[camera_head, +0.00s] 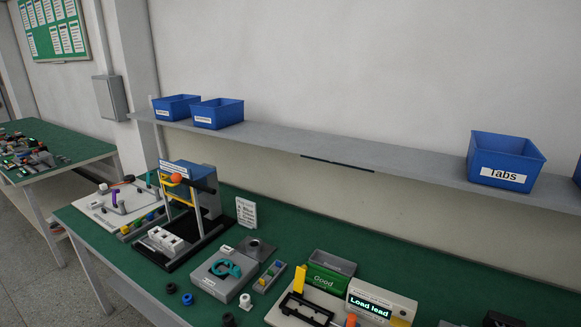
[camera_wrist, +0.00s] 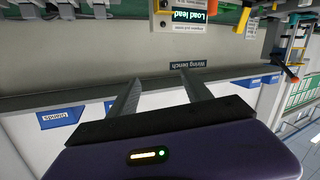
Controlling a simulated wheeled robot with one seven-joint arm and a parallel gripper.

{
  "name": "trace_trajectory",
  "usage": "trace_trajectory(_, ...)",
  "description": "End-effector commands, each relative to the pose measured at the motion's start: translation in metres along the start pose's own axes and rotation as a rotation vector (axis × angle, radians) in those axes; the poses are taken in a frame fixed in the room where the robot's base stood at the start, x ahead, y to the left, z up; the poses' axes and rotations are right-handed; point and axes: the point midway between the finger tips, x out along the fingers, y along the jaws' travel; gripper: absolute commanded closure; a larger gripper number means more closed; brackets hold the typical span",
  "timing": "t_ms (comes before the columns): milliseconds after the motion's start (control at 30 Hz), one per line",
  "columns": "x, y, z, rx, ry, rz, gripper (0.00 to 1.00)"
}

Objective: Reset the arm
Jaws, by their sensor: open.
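My gripper (camera_wrist: 160,76) shows in the wrist view, with its two grey fingers spread apart and nothing between them. The wrist view is upside down, and the gripper is apart from the bench things. My arm and gripper are not seen in the head view. The green-topped bench (camera_head: 262,215) stands in front of a wall shelf (camera_head: 385,173).
A press-like stand (camera_head: 185,215), a grey fixture (camera_head: 215,290), a green "Good" bin (camera_head: 322,281) and a "Load lead" display (camera_head: 368,304) stand on the bench. Blue bins, one labelled "Tabs" (camera_head: 505,160), sit on the shelf. Another cluttered table (camera_head: 75,150) is at left.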

Motion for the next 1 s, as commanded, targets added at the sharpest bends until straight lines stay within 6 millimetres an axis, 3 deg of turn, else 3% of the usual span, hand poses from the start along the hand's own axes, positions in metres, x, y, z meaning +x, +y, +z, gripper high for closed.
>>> trace_trajectory(33,-0.024,-0.006,0.004,0.041,0.017,-0.005,0.43)
trace_trajectory(300,-0.13,-0.016,-0.008,0.207,0.101,-0.048,0.43)
trace_trajectory(467,-0.187,-0.018,-0.01,0.234,0.093,-0.098,0.43)
trace_trajectory(600,-0.229,-0.021,-0.001,0.204,0.028,-0.153,0.43)
trace_trajectory(800,-0.269,-0.025,0.024,0.168,-0.085,-0.219,0.43)
trace_trajectory(1000,-0.28,-0.029,0.034,0.157,-0.118,-0.248,0.43)
